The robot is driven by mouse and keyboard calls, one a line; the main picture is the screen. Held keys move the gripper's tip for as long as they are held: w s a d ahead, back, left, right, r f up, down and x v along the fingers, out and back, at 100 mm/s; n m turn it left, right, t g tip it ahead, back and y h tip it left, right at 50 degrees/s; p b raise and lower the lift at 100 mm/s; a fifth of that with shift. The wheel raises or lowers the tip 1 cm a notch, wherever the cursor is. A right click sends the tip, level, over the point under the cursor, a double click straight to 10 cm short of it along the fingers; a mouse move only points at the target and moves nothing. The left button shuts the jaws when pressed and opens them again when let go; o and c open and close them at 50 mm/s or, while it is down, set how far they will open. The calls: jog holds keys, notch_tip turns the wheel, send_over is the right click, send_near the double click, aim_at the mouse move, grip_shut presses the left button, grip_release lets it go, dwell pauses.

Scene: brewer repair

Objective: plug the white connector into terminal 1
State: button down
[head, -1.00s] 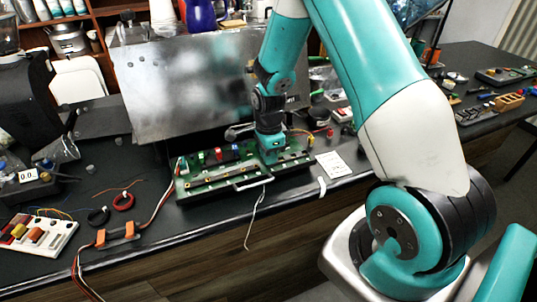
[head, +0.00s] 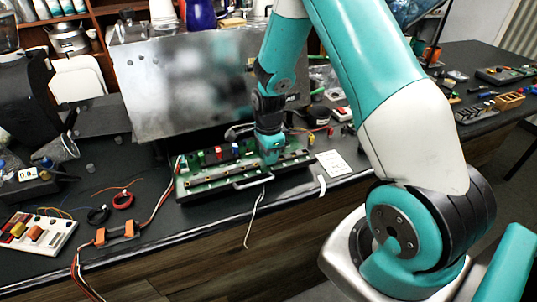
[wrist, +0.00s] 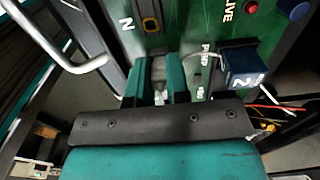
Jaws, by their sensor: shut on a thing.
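The green terminal board (head: 222,185) lies on the dark bench, with a metal handle along its front edge. My gripper (wrist: 159,72) is down over the right half of the board, pointing at its face. Its two green fingers are closed on a small pale piece (wrist: 158,94), seemingly the white connector, mostly hidden between them. A thin white lead (head: 258,208) hangs from near the gripper over the bench front. A dark blue block marked 2 (wrist: 241,66) sits right of the fingers in the wrist view. No label for terminal 1 is readable, and contact at the connector tip is hidden.
A tall metal panel (head: 190,92) stands behind the board. The handle (wrist: 62,50) lies left of the fingers in the wrist view. Red and yellow wires (wrist: 270,108) lie at the right. A white paper tag (head: 332,163) lies right of the board.

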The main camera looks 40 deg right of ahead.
jog(key=c, duration=1)
grip_release()
jog(key=shift+r, duration=0.1)
notch_tip(320, 180, up, 17)
jog(key=b, duration=0.2)
jog(key=shift+r+b, duration=0.15)
jog(key=shift+b, duration=0.25)
